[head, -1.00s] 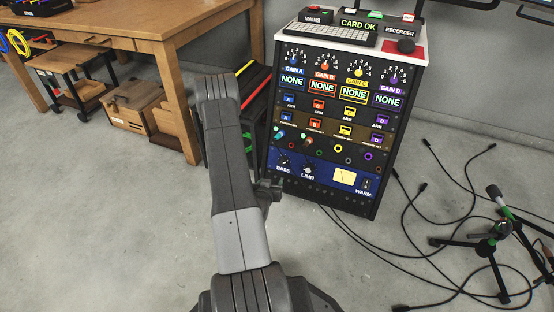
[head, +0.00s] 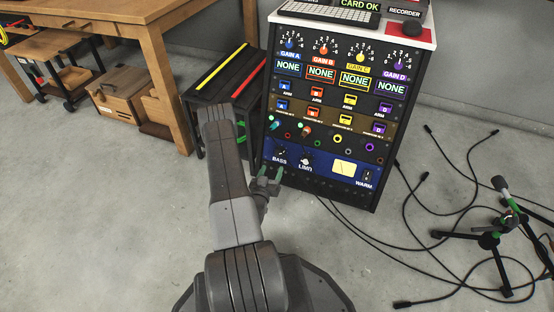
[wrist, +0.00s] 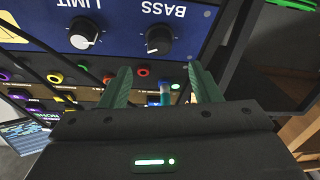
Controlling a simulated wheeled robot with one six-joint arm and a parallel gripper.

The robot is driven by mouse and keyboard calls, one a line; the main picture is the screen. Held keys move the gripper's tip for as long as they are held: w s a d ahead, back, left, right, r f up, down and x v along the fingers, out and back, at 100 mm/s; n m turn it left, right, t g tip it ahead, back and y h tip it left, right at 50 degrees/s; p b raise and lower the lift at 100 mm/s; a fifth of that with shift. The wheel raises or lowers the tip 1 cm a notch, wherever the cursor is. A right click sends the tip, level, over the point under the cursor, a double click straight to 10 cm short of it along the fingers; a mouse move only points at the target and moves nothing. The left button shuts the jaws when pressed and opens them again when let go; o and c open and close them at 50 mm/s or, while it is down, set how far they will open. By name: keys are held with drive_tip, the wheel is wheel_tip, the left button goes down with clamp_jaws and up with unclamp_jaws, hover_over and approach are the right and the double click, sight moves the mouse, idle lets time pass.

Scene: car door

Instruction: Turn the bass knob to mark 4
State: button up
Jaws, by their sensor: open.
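The bass knob (head: 282,152) is a small black knob at the left end of the blue strip low on the rack front. In the wrist view, the bass knob (wrist: 159,40) appears large, with its label upside down; a small white mark shows on its lower left side, but its scale is not readable. My gripper (head: 269,174) is just in front of the panel, slightly below and left of the knob in the head view. In the wrist view, my gripper (wrist: 160,68) has its green fingers apart with nothing held between them. The knob lies beyond the fingertips, apart from them.
The limit knob (wrist: 83,35) sits beside the bass knob. A plugged blue-green connector (wrist: 165,92) and coloured jacks are close to the fingers. A black stand (head: 225,85) is left of the rack. Cables (head: 405,235) and a microphone stand (head: 490,240) lie right.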

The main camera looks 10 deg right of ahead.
sight(278, 154)
drive_tip(key=b+x, duration=0.2)
drive_tip(key=x, duration=0.6)
drive_tip(key=shift+w+d, duration=0.1)
drive_tip(key=shift+w, duration=0.05)
drive_tip(key=c, duration=1)
